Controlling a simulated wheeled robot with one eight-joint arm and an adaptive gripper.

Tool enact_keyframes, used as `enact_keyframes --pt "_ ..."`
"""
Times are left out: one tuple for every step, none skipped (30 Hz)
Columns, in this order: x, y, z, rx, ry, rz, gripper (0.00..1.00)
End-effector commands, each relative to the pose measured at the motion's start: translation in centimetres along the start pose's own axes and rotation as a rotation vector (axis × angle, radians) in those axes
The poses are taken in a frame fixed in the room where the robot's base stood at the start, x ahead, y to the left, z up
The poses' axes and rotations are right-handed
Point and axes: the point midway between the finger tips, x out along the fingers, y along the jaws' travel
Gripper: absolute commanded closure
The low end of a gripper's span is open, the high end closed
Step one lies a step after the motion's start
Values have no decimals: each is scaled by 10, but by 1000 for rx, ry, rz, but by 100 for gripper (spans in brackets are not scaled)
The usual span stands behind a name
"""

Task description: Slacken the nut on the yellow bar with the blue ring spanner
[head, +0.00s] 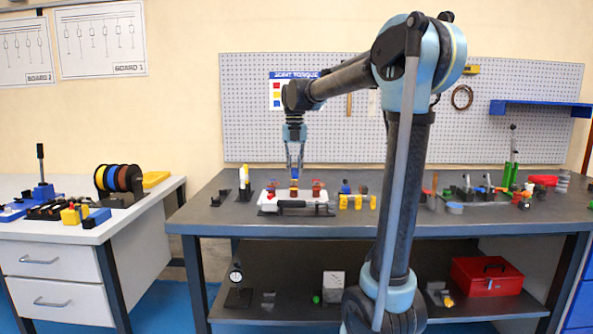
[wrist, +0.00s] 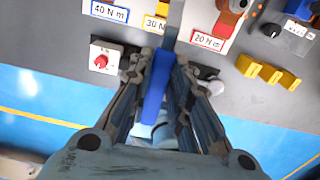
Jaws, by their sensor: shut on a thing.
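The blue ring spanner (wrist: 157,85) stands out as a long blue strip between my fingers in the wrist view. My gripper (wrist: 160,75) is shut on it. The yellow bar (wrist: 162,9) shows beside the spanner at the top, near a "30 N m" label. In the head view my gripper (head: 295,177) points down over the middle of the white joint plate (head: 268,204). The nut on the yellow bar is not clear.
A "40 N m" label (wrist: 109,11) and a "20 N m" label (wrist: 207,40) flank the middle one. A red knob (wrist: 101,61) is at left. Yellow blocks (wrist: 260,69) stand at right. The bench front is clear.

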Motion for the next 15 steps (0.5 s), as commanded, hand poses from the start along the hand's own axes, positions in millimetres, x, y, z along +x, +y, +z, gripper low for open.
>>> enact_keyframes --pt "-2 5 1 35 0 0 100" --pt "-4 8 2 65 0 0 100" --pt "-6 12 3 108 0 0 100" --pt "-7 15 4 140 0 0 100" --pt "-8 18 5 172 1 0 100" --pt "-10 22 6 215 1 0 100" --pt "-11 25 6 246 1 0 100" --pt "-12 28 7 276 1 0 100" --pt "-14 31 7 313 1 0 100" --pt "-15 33 8 339 1 0 100" --pt "-16 36 8 362 1 0 100" --pt "-17 38 9 390 1 0 100" --pt "-18 40 9 408 1 0 100" --pt "-18 42 9 424 1 0 100" --pt "-19 43 10 441 1 0 100"
